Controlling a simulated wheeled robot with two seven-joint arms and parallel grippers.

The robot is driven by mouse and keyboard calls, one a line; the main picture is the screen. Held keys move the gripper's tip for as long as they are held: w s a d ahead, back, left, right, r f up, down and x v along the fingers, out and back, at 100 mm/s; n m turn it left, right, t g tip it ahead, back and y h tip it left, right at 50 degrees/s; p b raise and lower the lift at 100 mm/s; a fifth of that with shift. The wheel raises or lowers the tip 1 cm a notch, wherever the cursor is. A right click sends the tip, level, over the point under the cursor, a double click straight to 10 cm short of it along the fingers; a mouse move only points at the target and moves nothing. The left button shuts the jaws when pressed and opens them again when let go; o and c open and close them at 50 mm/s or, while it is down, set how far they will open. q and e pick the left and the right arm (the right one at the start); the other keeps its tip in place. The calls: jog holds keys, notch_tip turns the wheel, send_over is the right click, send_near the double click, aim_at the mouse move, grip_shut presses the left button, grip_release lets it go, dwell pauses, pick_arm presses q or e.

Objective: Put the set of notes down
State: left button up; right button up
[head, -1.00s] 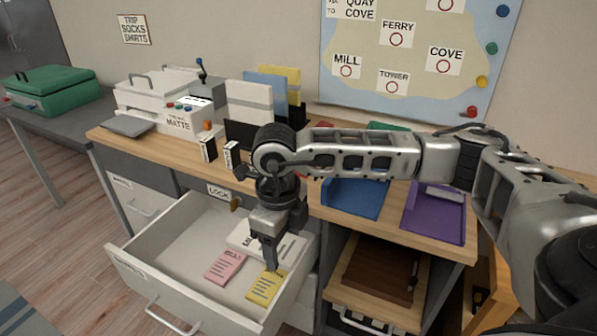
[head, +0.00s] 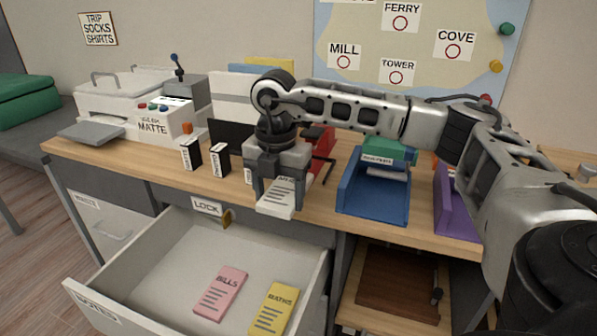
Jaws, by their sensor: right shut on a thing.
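The white set of notes (head: 277,206), with dark print lines, is held in my right gripper (head: 279,188). The gripper points down and is shut on it, with a finger on each side. The notes are at the front part of the wooden desk top (head: 322,204), left of the blue tray. I cannot tell whether they touch the desk. The gripper hides part of their printed title. My left gripper is not in view.
The open drawer (head: 180,246) below holds a pink BILLS pad (head: 220,292) and a yellow MATHS pad (head: 274,309). Small black-and-white boxes (head: 219,160) stand left of the gripper. A blue tray (head: 372,205) and a purple tray (head: 452,215) stand to the right.

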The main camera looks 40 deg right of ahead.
jog(key=w+d, duration=0.1)
jog(key=d, duration=0.1)
jog(key=w+d, duration=0.1)
jog(key=d, duration=0.1)
jog(key=w+d, duration=0.1)
jog(key=d, duration=0.1)
jog(key=shift+w+d, duration=0.15)
jog(key=shift+w, duration=0.05)
jog(key=d, duration=0.1)
jog(key=w+d, duration=0.1)
jog(key=d, duration=0.1)
jog(key=shift+w+d, duration=0.2)
jog(key=shift+w, duration=0.15)
jog(key=shift+f+b, duration=0.3)
jog(key=shift+f, duration=0.5)
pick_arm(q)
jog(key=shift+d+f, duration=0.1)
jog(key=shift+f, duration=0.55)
pick_arm(e)
jog(key=shift+a+f, duration=0.1)
jog(key=o, duration=1.1)
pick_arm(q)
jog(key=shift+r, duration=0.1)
pick_arm(e)
jog(key=shift+o, duration=0.2)
